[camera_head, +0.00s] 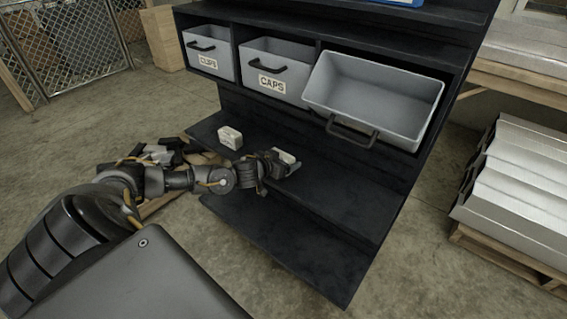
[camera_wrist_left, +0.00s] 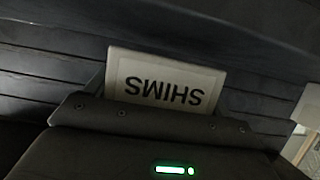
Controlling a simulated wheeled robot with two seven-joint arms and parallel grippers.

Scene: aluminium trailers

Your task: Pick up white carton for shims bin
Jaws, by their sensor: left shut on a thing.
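My left gripper (camera_head: 276,167) is shut on a white carton (camera_head: 288,157) at the lower shelf of the dark rack. In the left wrist view the carton (camera_wrist_left: 160,64) shows the word SHIMS upside down, between the fingers. The gripper hides part of it in the head view. Whether it touches the shelf I cannot tell. A grey bin (camera_head: 382,95) with a black handle is pulled out and tilted forward at the right of the upper row; it looks empty and its label does not show. My right gripper is not in view.
A second white carton (camera_head: 230,138) stands on the shelf to the left of my gripper. Bins marked CLIPS (camera_head: 208,52) and CAPS (camera_head: 272,68) sit left of the tilted bin. The shelf (camera_head: 335,190) is clear to the right. Stacked metal profiles (camera_head: 520,185) stand far right.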

